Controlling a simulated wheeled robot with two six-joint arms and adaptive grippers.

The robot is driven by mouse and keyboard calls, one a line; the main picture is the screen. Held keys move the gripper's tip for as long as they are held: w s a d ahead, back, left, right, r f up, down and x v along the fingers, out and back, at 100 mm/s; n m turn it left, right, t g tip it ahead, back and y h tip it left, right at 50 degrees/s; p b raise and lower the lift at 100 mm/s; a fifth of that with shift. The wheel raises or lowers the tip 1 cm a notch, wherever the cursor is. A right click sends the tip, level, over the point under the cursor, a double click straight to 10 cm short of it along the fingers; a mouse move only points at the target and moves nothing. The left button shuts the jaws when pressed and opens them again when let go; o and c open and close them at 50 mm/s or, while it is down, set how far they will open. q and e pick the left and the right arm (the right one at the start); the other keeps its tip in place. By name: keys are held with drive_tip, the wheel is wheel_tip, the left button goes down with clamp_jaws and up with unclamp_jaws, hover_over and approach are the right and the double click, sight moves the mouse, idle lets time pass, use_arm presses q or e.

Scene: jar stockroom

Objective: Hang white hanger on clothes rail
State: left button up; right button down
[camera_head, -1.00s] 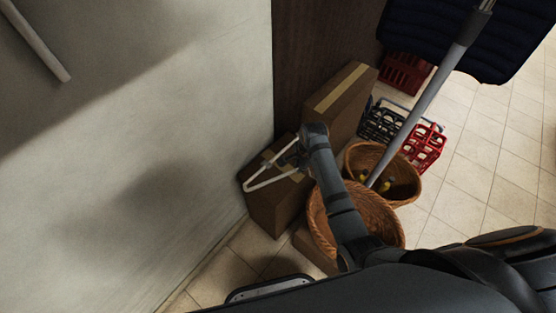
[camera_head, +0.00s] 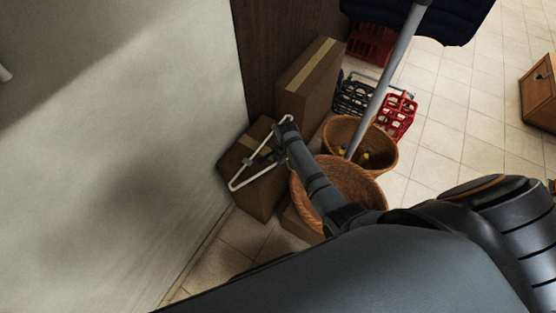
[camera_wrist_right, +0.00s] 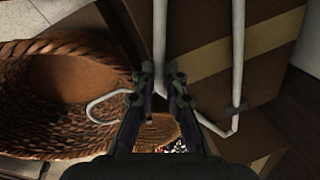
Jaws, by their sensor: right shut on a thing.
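The white hanger (camera_head: 236,171) is in my right gripper (camera_head: 280,152), off the floor in front of the cardboard boxes. In the right wrist view the gripper (camera_wrist_right: 163,82) is shut on the hanger near its hook. The hook (camera_wrist_right: 103,104) curls out to the left, and the long white sides (camera_wrist_right: 238,62) run up the picture. The end of a pale bar (camera_head: 4,74) shows at the left edge, by the wall; it may be the clothes rail, but most of it is out of view. My left gripper is not in view.
Cardboard boxes (camera_head: 312,78) stand by the wall (camera_head: 120,150). Wicker baskets (camera_head: 372,190) stand beneath and beside my right forearm. A grey pole (camera_head: 386,82) rises behind, near a red crate (camera_head: 399,118). A wooden cabinet (camera_head: 540,92) is at far right, with open tiled floor before it.

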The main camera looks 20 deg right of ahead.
drive_tip(key=c, duration=1.4)
unclamp_jaws()
drive_tip(key=shift+f, duration=0.2)
drive_tip(key=shift+f+b, duration=0.4)
drive_tip(key=shift+b, duration=0.6)
wheel_tip(320, 180, up, 11)
drive_tip(key=s+p, duration=0.1)
drive_tip(key=p, duration=0.2)
drive_tip(key=shift+s+d+p, duration=0.15)
drive_tip(key=shift+d+p, duration=0.1)
drive_tip(key=shift+p, duration=0.1)
